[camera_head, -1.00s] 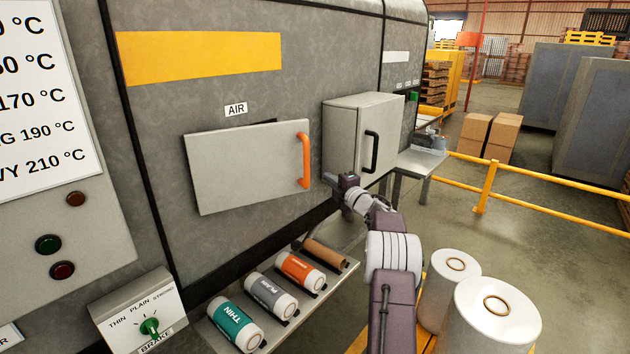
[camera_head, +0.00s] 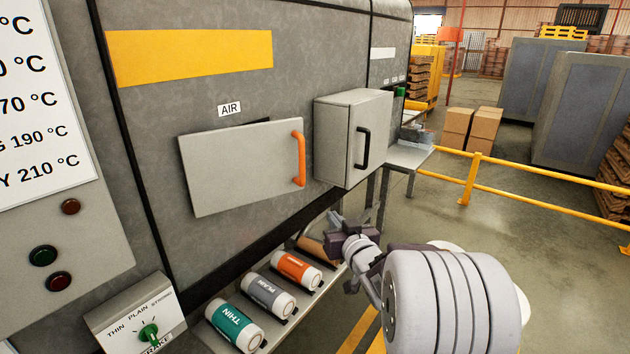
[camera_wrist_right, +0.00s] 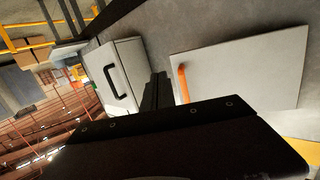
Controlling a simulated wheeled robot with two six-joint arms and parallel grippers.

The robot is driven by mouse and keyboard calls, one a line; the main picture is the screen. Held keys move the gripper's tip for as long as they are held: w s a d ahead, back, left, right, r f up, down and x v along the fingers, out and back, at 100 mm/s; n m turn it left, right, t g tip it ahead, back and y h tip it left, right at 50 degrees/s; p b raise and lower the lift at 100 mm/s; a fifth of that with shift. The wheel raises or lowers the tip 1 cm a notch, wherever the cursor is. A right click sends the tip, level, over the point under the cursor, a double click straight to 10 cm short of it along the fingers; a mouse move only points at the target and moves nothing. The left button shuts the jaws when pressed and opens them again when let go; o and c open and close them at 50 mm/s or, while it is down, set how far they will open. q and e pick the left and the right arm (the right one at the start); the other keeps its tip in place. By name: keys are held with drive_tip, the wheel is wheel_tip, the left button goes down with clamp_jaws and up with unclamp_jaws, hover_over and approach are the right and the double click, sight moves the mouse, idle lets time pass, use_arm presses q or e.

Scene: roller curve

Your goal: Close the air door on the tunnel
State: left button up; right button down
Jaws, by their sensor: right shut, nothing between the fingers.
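The air door (camera_head: 235,170) is a flat grey panel on the tunnel's (camera_head: 250,85) side, under the AIR label (camera_head: 230,110). It stands at an angle out from the wall; how wide its gap is I cannot tell. Its orange handle (camera_head: 299,160) is upright at the right edge. In the right wrist view the door (camera_wrist_right: 245,70) and handle (camera_wrist_right: 183,83) lie right of the fingers. My right gripper (camera_head: 336,220) is shut and empty, below and right of the handle, apart from it. My left gripper is out of view.
A grey box with a black handle (camera_head: 350,140) sticks out right of the door. Below is a shelf with teal (camera_head: 235,325), grey (camera_head: 268,296) and orange-labelled (camera_head: 296,270) rolls. A brake dial (camera_head: 149,333) is at lower left. A yellow rail (camera_head: 530,195) stands at right.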

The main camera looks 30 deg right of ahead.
drive_tip(key=s+a+r+n+t, duration=0.1)
drive_tip(key=s+a+r+t, duration=0.1)
drive_tip(key=a+r, duration=0.3)
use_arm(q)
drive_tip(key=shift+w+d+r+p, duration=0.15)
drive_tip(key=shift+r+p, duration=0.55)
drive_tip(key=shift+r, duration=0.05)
use_arm(e)
approach(303, 177)
drive_tip(key=x, duration=0.7)
